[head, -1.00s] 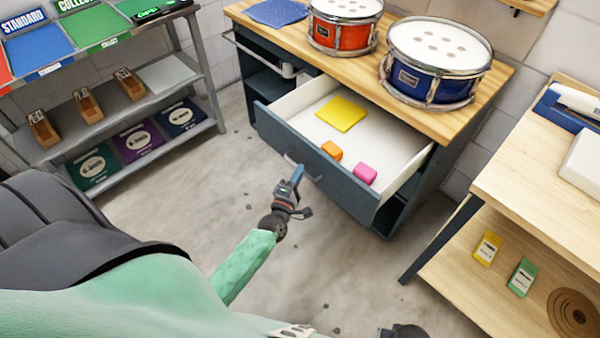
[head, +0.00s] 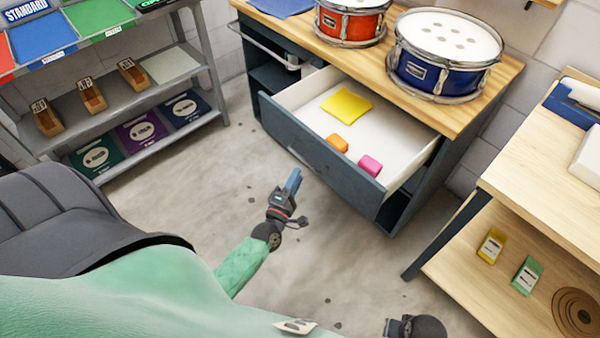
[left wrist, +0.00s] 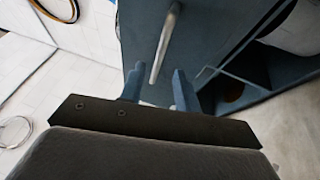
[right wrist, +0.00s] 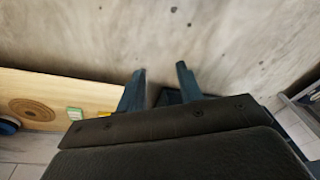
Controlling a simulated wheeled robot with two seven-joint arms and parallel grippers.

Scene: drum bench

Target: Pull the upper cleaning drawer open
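The upper drawer (head: 335,160) of the dark bench stands pulled out. A yellow cloth (head: 346,104), an orange block (head: 338,143) and a pink block (head: 370,166) lie on its white floor. My left gripper (head: 294,178) is in front of the drawer front, apart from it. In the left wrist view its two blue fingers (left wrist: 157,82) are spread, with the metal handle (left wrist: 163,45) ahead of them and nothing held. My right gripper (head: 415,326) is at the bottom edge of the head view; in the right wrist view its fingers (right wrist: 161,84) are apart and empty above the floor.
A red drum (head: 348,22) and a blue drum (head: 444,62) stand on the wooden bench top (head: 500,82). A wooden side table (head: 545,150) is at right, a grey shelf rack (head: 135,100) at left. The floor between is clear.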

